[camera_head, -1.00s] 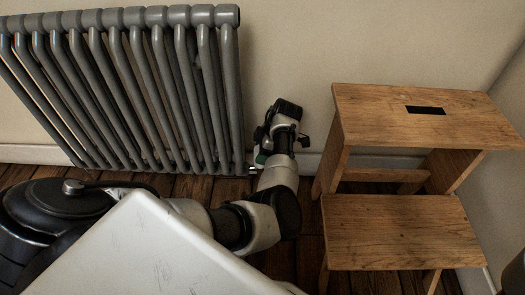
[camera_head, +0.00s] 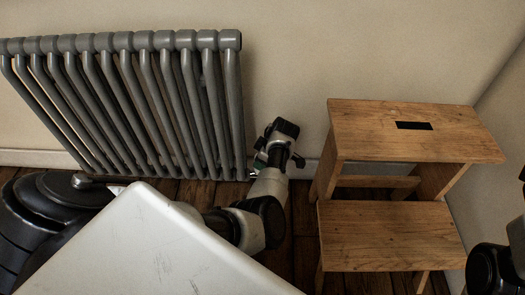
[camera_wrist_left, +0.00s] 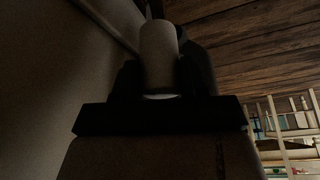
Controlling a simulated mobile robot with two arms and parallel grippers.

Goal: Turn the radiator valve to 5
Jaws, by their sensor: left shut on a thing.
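The grey radiator (camera_head: 130,100) stands against the wall at the left of the head view. The valve is at its lower right end, mostly hidden behind my left gripper (camera_head: 259,164). In the left wrist view the valve head (camera_wrist_left: 158,55) is a pale, upright cylinder between the dark fingers of my left gripper (camera_wrist_left: 158,82). The gripper is shut on it. No numbers or marks on the valve can be read, so its setting cannot be told. My right gripper cannot be made out.
A wooden step stool (camera_head: 390,235) stands close to the right of my left wrist. The wall is just behind the valve. A strip of plank floor (camera_head: 303,235) shows between my arm and the stool. Blurred shelves (camera_wrist_left: 290,125) show in the left wrist view.

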